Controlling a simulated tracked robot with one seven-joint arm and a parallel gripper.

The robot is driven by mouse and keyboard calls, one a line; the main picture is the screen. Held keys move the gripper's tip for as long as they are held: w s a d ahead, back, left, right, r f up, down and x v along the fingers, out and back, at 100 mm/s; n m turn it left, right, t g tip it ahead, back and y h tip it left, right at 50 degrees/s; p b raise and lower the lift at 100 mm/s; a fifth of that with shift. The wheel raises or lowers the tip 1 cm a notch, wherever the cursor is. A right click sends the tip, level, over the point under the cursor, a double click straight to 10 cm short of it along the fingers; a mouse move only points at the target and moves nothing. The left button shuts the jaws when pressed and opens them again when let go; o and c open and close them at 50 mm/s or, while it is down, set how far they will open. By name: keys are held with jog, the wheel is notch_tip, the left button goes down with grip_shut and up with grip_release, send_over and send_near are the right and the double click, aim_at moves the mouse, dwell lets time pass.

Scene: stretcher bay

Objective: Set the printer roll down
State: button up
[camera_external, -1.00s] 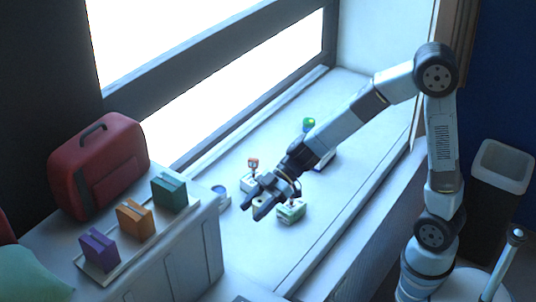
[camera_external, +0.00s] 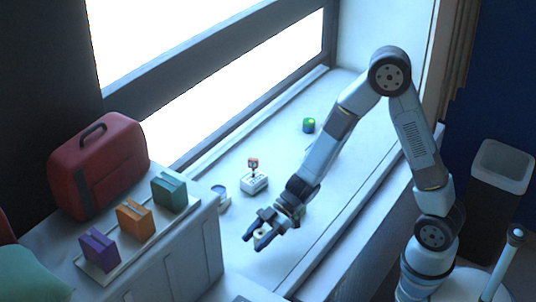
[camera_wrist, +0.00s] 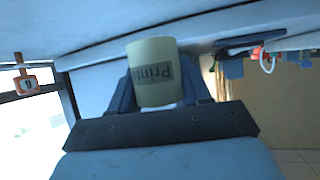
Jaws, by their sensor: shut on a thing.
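The printer roll (camera_wrist: 153,72) is a pale cream cylinder with a dark printed label, seen close up in the wrist view. My gripper (camera_external: 257,238) is shut on it, with one finger on each side. In the external view the roll (camera_external: 262,233) is a small pale spot between the fingers, above the front part of the white sill (camera_external: 300,190). I cannot tell whether the roll touches the sill.
A white box with a red-topped part (camera_external: 254,180) stands behind my gripper, near a blue-and-white round item (camera_external: 220,194). A green-and-blue container (camera_external: 309,125) stands farther back. A counter at left holds a red case (camera_external: 98,165) and purple (camera_external: 99,250), orange (camera_external: 135,220) and teal (camera_external: 169,193) packs.

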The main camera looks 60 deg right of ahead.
aim_at(257, 258)
jog(key=shift+f, duration=2.55)
jog(key=o, duration=1.1)
jog(key=shift+f, duration=0.1)
jog(key=shift+c, duration=0.2)
jog(key=shift+d+r, duration=0.35)
jog(key=shift+d, duration=0.05)
jog(key=v, duration=1.1)
jog(key=shift+s, duration=0.15)
